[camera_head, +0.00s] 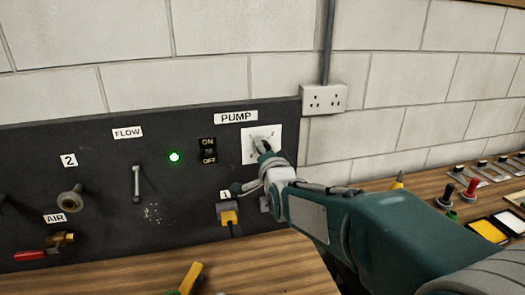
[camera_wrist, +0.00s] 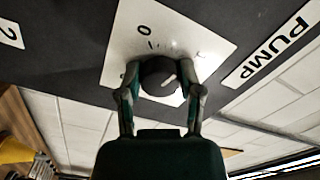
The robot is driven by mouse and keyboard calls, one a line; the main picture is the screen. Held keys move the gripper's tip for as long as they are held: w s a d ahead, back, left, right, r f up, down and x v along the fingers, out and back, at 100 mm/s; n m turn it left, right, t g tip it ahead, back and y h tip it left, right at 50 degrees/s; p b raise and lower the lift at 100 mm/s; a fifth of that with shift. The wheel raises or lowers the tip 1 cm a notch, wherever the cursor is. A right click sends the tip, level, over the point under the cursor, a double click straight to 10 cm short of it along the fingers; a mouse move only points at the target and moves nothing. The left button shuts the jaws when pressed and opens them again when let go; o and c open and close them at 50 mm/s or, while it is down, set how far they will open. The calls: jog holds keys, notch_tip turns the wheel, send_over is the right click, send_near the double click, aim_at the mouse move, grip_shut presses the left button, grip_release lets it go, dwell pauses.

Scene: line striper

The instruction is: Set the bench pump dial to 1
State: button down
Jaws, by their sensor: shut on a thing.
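The pump dial (camera_wrist: 158,72) is a round dark knob on a white plate (camera_head: 250,150) below the PUMP label (camera_head: 236,117). My gripper (camera_wrist: 160,92) is shut on the knob, one finger on each side, in the wrist view. In the head view my gripper (camera_head: 265,155) covers much of the dial. A light pointer line shows on the knob in the wrist view, slanting toward the upper right there. A 0 and a tick show above the knob in the wrist view. The other marks are partly hidden or too small to read, so I cannot tell the setting.
A yellow plug (camera_head: 229,217) sits below. A wall socket (camera_head: 324,99) is to the right.

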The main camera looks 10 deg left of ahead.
jog(key=m, duration=0.5)
jog(key=shift+m, duration=0.3)
jog(key=shift+f, duration=0.1)
jog(key=shift+d, duration=0.1)
jog(key=shift+c, duration=1.3)
grip_release()
jog(key=shift+w+f, duration=0.1)
jog(key=v, duration=1.2)
